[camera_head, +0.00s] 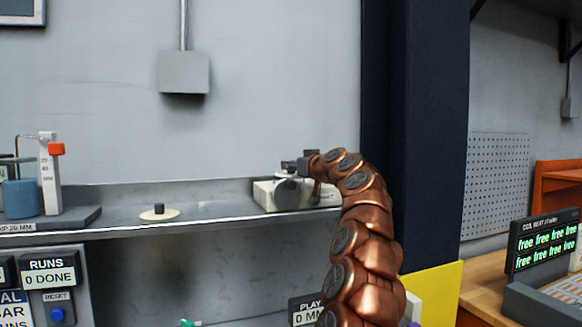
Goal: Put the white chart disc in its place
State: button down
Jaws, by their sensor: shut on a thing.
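My copper-coloured arm reaches up from the bottom right of the head view. My gripper (297,166) is at its tip, above a pale box-shaped unit (264,196) on the shelf. The gripper is shut on a thin white piece that looks like the white chart disc (281,176), seen nearly edge-on. The piece is small and partly hidden by the gripper. I cannot tell whether it touches the unit's dark round part (288,192). A flat cream disc with a black knob (158,214) lies apart, on the shelf to the left.
The grey shelf (215,212) has free room between the cream disc and the pale unit. A bench device with a blue cylinder (20,198) and a white upright scale (48,175) stands at the left. A dark pillar (415,130) rises behind my arm.

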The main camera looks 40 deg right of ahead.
jog(key=shift+f+b, duration=0.6)
jog(key=shift+b, duration=0.15)
jog(key=c, duration=1)
grip_release()
jog(key=shift+r, duration=0.1)
jog(key=shift+r+p, duration=0.75)
jog(key=shift+p, duration=0.2)
jog(key=shift+s+f+b, duration=0.25)
jog(key=shift+s+b, duration=0.7)
jog(key=shift+s, duration=0.3)
jog(key=shift+s+a+r+b, duration=0.15)
jog(key=shift+s+b, duration=0.7)
jog(key=shift+s, duration=1.55)
jog(key=shift+s+d+r+b, duration=0.15)
jog(key=shift+s+b, duration=0.7)
jog(key=shift+s, duration=1.55)
jog(key=shift+a, duration=0.1)
